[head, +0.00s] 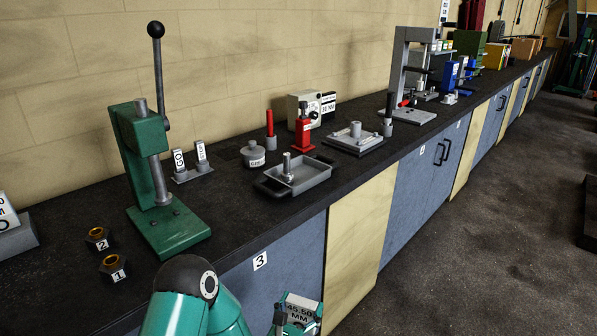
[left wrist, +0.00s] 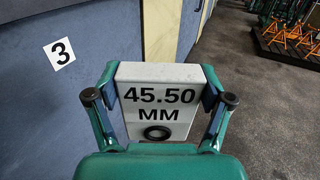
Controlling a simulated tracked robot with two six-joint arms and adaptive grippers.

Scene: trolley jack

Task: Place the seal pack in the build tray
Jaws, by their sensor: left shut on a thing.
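The seal pack (left wrist: 160,88) is a white box marked "45.50 MM" with a black ring printed below. My left gripper (left wrist: 159,100) is shut on it, one finger on each side. In the head view the seal pack (head: 300,308) and the left gripper (head: 296,322) are low at the bottom edge, in front of the cabinet fronts and below the bench top. The build tray appears to be the grey handled tray (head: 312,174) on the bench, up and behind the gripper. A metal part with an upright stud stands in it. My right gripper is not in view.
A green lever press (head: 160,180) stands left of the tray on the dark bench (head: 225,210). A lidded grey pot (head: 253,155), a red jack-like part (head: 303,130) and a grey plate (head: 353,140) stand around the tray.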

